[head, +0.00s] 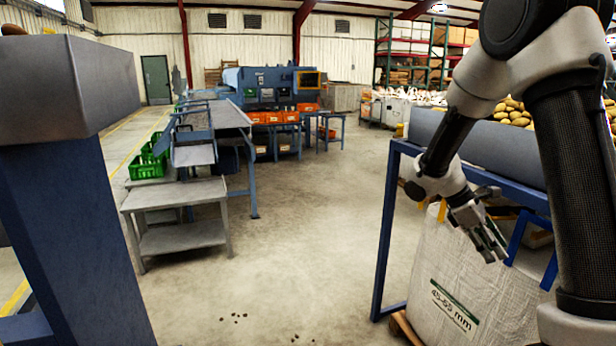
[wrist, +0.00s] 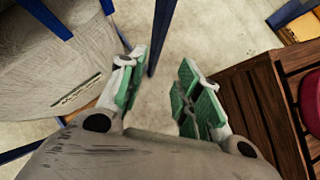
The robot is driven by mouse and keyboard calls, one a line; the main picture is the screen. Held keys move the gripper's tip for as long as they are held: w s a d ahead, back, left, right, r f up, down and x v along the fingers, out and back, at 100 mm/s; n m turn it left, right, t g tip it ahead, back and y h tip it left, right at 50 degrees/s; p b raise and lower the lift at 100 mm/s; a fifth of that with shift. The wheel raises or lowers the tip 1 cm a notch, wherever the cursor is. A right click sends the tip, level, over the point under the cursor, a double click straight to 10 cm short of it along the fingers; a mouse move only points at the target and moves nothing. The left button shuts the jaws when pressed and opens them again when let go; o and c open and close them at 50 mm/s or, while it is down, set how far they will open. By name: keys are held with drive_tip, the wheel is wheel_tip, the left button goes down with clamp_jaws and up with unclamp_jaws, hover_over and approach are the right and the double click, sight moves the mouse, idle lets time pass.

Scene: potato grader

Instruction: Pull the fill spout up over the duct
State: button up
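A big white bag (head: 450,285) with a "45-55 mm" label stands under a blue frame at the right of the head view. It also shows at the left of the wrist view (wrist: 50,75). I cannot make out its fill spout or the duct for certain; my arm and the frame cover part of the bag's top. My gripper (head: 488,240) hangs in front of the bag's upper part, pointing down. In the wrist view its green-padded fingers (wrist: 160,68) are apart with bare floor between them, holding nothing.
The blue frame (head: 387,235) has posts close to my gripper. A grey trough (head: 470,140) of potatoes sits above the bag. A wooden pallet (wrist: 265,105) lies at the right of the wrist view. The mid-floor (head: 290,240) is clear.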

drive_tip(key=s+a+r+m+t+y, duration=0.3)
drive_tip(key=s+a+r+m+t, duration=0.1)
drive_tip(key=s+r, duration=0.4)
drive_tip(key=s+a+r+m+t+y, duration=0.4)
drive_tip(key=s+r+m, duration=0.3)
drive_tip(key=s, duration=0.5)
drive_tip(key=shift+s+r+m, duration=0.15)
drive_tip(key=shift+r+m, duration=0.15)
drive_tip(key=shift+r, duration=0.05)
